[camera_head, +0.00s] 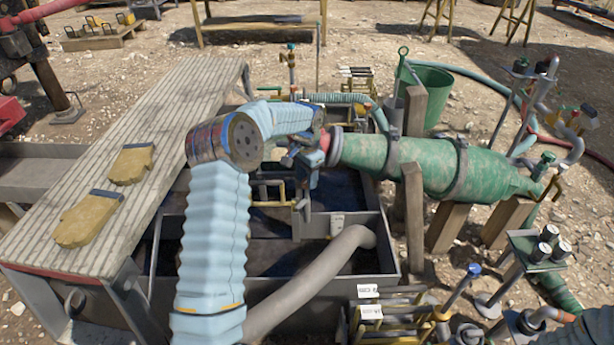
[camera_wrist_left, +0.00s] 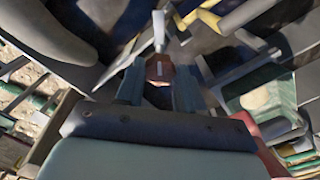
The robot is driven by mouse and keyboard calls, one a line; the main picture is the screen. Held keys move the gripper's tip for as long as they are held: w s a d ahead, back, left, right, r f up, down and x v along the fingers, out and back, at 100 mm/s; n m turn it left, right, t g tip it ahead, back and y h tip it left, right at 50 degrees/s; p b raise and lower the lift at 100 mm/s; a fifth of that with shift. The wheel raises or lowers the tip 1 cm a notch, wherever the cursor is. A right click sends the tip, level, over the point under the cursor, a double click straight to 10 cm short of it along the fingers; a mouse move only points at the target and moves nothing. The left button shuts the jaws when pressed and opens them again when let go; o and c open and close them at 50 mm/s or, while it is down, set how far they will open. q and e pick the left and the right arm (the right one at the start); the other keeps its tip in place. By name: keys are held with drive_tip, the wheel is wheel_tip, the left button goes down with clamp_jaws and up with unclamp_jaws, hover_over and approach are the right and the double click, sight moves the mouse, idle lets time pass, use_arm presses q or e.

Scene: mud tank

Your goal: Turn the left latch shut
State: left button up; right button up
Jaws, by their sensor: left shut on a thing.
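My left arm reaches from the bottom of the head view to the left end of the green cylinder (camera_head: 425,165). My left gripper (camera_head: 308,172) is beside the red ring at that end and over the dark tank. In the left wrist view, its two dark fingers (camera_wrist_left: 159,82) are shut on a reddish-brown block (camera_wrist_left: 159,68) with a pale metal bar (camera_wrist_left: 158,30) beyond it. This block appears to be the handle of the left latch. In the head view the latch is mostly hidden by my gripper, so its angle cannot be told. My right gripper is not in view.
A grey hose (camera_head: 310,285) runs into the steel tank (camera_head: 388,255). A plank walkway (camera_head: 175,125) with yellow gloves (camera_head: 90,218) lies left. Wooden posts (camera_head: 414,215) and a green bucket (camera_head: 425,95) stand right of my gripper. Pipes and valves crowd the right side.

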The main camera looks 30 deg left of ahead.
use_arm(q)
drive_tip(key=m, duration=0.5)
drive_tip(key=shift+m, duration=0.3)
drive_tip(key=m, duration=0.4)
drive_tip(key=shift+m, duration=0.4)
drive_tip(key=o, duration=1)
drive_tip(key=shift+o, duration=0.2)
drive_tip(key=shift+r, duration=0.1)
wheel_tip(320, 180, up, 14)
drive_tip(key=shift+f, duration=0.2)
